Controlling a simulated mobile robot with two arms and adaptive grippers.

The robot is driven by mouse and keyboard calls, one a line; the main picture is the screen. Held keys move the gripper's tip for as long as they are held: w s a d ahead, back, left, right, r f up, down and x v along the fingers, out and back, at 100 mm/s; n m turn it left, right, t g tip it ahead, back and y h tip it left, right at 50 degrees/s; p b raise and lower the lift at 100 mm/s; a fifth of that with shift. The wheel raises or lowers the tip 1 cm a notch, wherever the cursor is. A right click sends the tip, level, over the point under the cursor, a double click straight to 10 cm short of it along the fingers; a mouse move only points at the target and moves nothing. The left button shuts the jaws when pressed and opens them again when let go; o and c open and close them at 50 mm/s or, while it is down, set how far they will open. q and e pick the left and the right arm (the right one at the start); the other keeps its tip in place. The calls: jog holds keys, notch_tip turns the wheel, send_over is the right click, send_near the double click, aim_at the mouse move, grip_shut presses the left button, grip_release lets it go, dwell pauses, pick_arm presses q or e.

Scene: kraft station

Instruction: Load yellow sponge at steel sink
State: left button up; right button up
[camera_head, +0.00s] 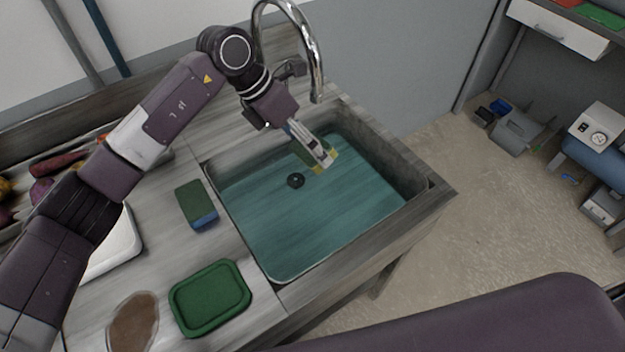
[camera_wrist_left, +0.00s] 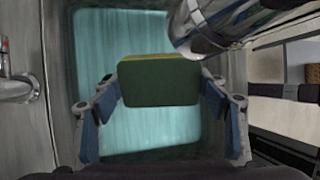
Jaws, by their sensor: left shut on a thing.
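The steel sink (camera_head: 272,268) is set into the wooden counter and its basin looks teal, with a dark round drain (camera_head: 295,181). My left gripper (camera_head: 320,156) reaches over the far part of the basin. It is shut on the yellow sponge (camera_head: 334,155), which has a green face. In the left wrist view the sponge (camera_wrist_left: 160,84) sits between the two fingers, green side toward the camera and a yellow edge along the top. I cannot tell whether it touches the sink bottom. My right gripper is not in view.
A green and blue sponge (camera_head: 196,204) lies on the counter left of the sink. A green tray (camera_head: 210,297), a brown oval item (camera_head: 133,322) and a white board (camera_head: 118,247) are nearby. The curved chrome faucet (camera_head: 318,62) rises behind the sink, close to my left wrist.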

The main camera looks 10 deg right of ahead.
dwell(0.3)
pick_arm(q)
jog(key=shift+r+p, duration=0.3)
jog(key=shift+r, duration=0.3)
jog(key=shift+r+p, duration=0.45)
jog(key=shift+r, duration=0.95)
